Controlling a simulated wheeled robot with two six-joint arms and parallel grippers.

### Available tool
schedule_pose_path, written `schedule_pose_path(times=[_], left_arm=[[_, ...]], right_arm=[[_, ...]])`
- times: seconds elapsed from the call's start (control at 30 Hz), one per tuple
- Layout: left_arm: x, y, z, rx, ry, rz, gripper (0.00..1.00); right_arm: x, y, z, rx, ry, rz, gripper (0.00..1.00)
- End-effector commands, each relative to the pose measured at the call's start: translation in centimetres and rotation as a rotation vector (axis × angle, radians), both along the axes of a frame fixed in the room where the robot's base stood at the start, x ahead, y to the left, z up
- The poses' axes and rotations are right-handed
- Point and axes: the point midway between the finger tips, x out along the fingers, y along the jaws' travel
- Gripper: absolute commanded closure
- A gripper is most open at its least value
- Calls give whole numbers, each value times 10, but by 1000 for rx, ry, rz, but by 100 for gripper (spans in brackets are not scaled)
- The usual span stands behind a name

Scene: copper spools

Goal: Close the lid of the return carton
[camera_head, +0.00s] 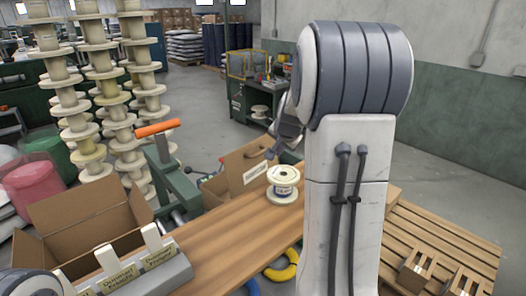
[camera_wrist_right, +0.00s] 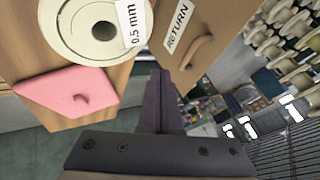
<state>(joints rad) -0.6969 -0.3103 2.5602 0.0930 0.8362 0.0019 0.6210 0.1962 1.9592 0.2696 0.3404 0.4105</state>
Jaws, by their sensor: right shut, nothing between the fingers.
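The brown return carton (camera_head: 214,187) stands at the far end of the wooden bench top, partly hidden. Its lid panel (camera_head: 243,166) is raised and tilted, and bears a white label. In the right wrist view the panel (camera_wrist_right: 208,25) shows the word RETURN and a curved handle. My right gripper (camera_head: 271,152) is near the panel's upper right edge, partly hidden by my arm. In the wrist view the gripper (camera_wrist_right: 158,78) has its dark fingers together, empty, close beside the panel; contact cannot be told. My left gripper is not in view.
A white spool (camera_head: 284,184) stands on the bench (camera_head: 235,235) by the carton; its 0.5 mm label shows in the wrist view. An open carton (camera_head: 95,215) and labelled dividers (camera_head: 125,270) are at left. A pink panel (camera_wrist_right: 70,92) is in the wrist view.

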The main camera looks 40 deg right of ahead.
Motion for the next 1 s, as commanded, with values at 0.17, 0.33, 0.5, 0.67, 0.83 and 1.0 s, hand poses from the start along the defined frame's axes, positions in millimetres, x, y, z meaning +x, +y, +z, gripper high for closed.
schedule_pose_path(times=[0.17, 0.33, 0.5, 0.67, 0.83, 1.0], left_arm=[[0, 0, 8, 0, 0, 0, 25], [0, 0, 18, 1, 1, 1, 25], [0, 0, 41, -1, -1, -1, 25], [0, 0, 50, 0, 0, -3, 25], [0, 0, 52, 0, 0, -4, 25], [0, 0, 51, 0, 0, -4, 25]], right_arm=[[22, -10, -33, 4, 5, 2, 100], [44, -17, -52, 0, 4, 6, 100], [64, -12, -48, -1, 4, 8, 100], [74, -10, -50, -1, 3, 6, 100], [78, -9, -52, -1, 1, 5, 100], [78, -9, -52, -1, 1, 5, 100]])
